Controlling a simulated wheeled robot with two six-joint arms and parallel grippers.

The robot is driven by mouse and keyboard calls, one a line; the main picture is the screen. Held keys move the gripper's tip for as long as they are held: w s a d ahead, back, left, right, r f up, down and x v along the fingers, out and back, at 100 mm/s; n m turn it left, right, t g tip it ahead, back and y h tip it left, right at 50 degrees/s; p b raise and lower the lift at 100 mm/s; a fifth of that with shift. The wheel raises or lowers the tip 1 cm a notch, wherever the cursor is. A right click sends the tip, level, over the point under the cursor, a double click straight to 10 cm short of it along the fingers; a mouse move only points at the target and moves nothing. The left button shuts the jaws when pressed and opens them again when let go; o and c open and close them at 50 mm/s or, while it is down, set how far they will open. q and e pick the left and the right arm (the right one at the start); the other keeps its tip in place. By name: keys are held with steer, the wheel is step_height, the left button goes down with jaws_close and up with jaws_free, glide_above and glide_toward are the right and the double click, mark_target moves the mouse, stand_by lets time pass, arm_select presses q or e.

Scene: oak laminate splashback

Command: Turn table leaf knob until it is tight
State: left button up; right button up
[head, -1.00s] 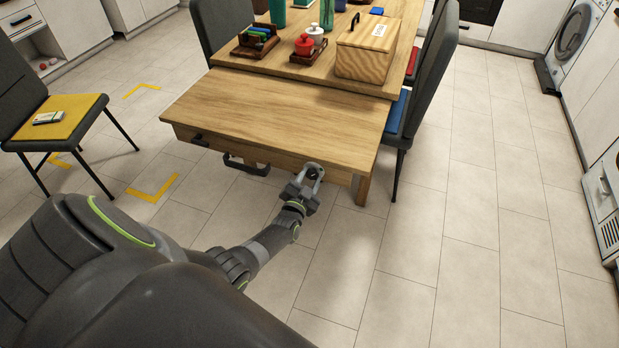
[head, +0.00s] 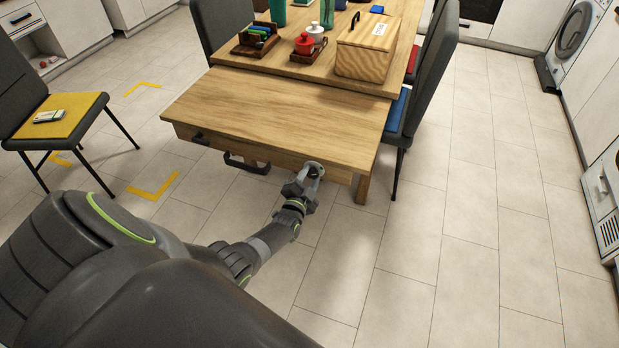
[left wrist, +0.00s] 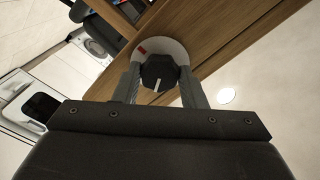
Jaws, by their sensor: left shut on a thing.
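The table leaf (head: 270,110) is a wooden panel at the near end of the table. The knob (left wrist: 158,70) is dark and faceted with a white line, set against a round pale plate (left wrist: 174,48) with a red mark, on the leaf's wooden edge. In the left wrist view the white line points toward my gripper's body, away from the red mark. My left gripper (head: 314,171) is at the front edge of the leaf, right of its middle, with its fingers shut on the knob from both sides. In the head view the fingers mostly hide the knob. My right gripper is not in view.
A dark handle (head: 246,165) hangs under the leaf's front edge, left of my gripper. A wooden box (head: 366,62) and small trays stand on the table behind. Chairs flank it; the near left one has a yellow seat (head: 62,112). Floor at the right is clear.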

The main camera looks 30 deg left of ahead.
arm_select(q)
steer(key=shift+f, duration=0.1)
steer(key=o, duration=1)
steer(key=p+v, duration=0.2)
steer(key=v, duration=1.5)
steer(key=shift+s+p, duration=0.25)
steer(key=shift+p, duration=0.1)
steer(key=shift+f, duration=0.1)
